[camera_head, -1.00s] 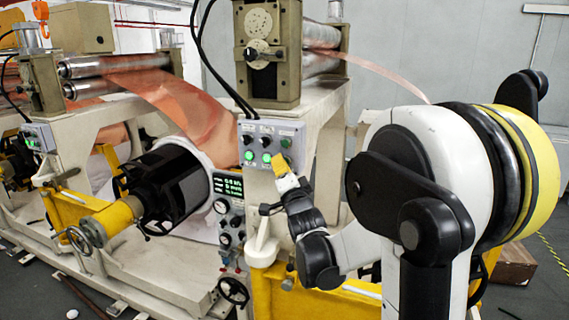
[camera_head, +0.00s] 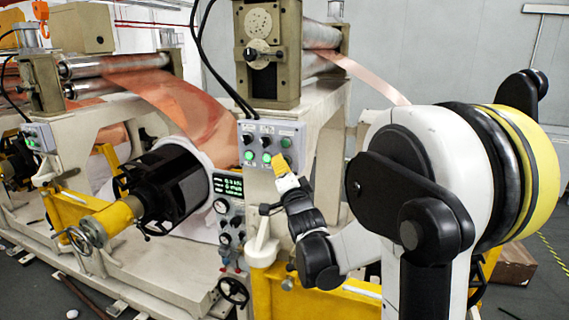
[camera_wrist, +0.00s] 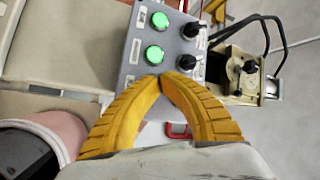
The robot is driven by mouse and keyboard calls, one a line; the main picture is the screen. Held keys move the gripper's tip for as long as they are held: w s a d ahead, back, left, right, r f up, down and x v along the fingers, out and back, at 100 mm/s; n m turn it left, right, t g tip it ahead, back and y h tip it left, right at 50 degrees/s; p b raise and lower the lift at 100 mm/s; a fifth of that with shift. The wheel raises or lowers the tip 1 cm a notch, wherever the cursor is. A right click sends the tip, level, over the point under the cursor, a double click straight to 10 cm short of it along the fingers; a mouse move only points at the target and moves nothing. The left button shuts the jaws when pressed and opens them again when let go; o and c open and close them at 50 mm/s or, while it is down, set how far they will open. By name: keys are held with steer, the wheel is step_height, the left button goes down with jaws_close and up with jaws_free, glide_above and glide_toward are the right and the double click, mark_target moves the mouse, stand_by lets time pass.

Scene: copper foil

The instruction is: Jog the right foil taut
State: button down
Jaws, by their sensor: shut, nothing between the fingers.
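The right foil (camera_head: 370,78) is a narrow copper strip running from the right roller stand down to the right, where my arm hides its far end. The grey control box (camera_head: 257,129) on the machine's front has lit green buttons and black knobs; it also shows in the wrist view (camera_wrist: 133,48). My gripper (camera_head: 278,158), with yellow fingers, is shut and empty at the box's lower right. In the wrist view its fingertips (camera_wrist: 160,77) meet over the panel, just below a lit green button (camera_wrist: 154,55) and a black knob (camera_wrist: 186,62). I cannot tell whether they touch.
A wide copper sheet (camera_head: 170,92) runs from the left rollers toward the black roll hub (camera_head: 172,187). A gauge panel with a green display (camera_head: 228,185) and handwheel (camera_head: 233,290) is below the box. Black cables hang beside the right roller stand (camera_head: 268,60).

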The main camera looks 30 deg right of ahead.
steer(key=shift+a, duration=0.1)
stand_by(0.4)
steer(key=shift+s+a, duration=0.55)
steer(key=shift+s+a, duration=0.8)
steer(key=shift+a, duration=0.2)
steer(key=shift+s+a, duration=0.75)
steer(key=shift+a, duration=0.25)
